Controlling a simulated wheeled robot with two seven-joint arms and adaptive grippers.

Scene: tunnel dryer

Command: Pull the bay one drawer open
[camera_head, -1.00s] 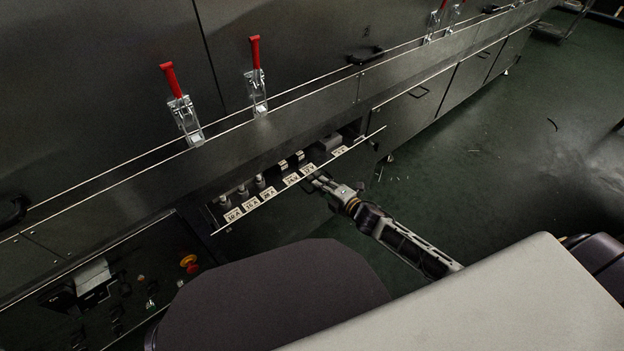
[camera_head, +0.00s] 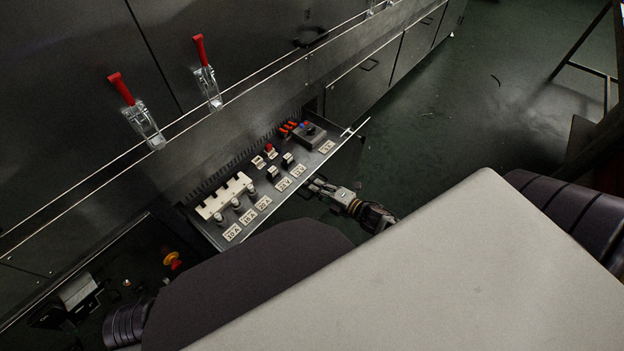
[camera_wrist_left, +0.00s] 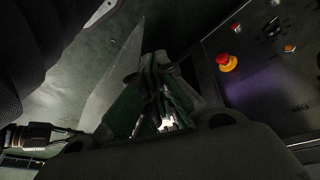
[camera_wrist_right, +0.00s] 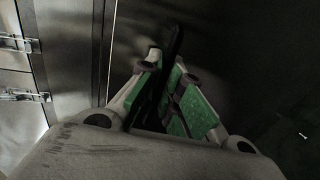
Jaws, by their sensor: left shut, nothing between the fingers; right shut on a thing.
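The bay one drawer (camera_head: 207,228) stands pulled out from the dark cabinet front in the head view, its inside showing. It holds a white block, grey knobs, small switches and a grey box, with labels along its front edge. My right gripper (camera_head: 312,187) is at the drawer's front, right of its middle. In the right wrist view the gripper (camera_wrist_right: 168,80) is shut on a black bar, the drawer handle (camera_wrist_right: 174,45). The fingers partly hide the handle. My left gripper (camera_wrist_left: 160,68) is shut and empty in the left wrist view, near a control panel; the head view hides it.
Two red-handled toggle clamps (camera_head: 138,110) sit on the cabinet above the drawer. A control panel with a red emergency button (camera_head: 172,260) is at lower left. More closed drawers (camera_head: 365,80) lie beyond. Green floor (camera_head: 455,120) is free at right; a dark frame stands far right.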

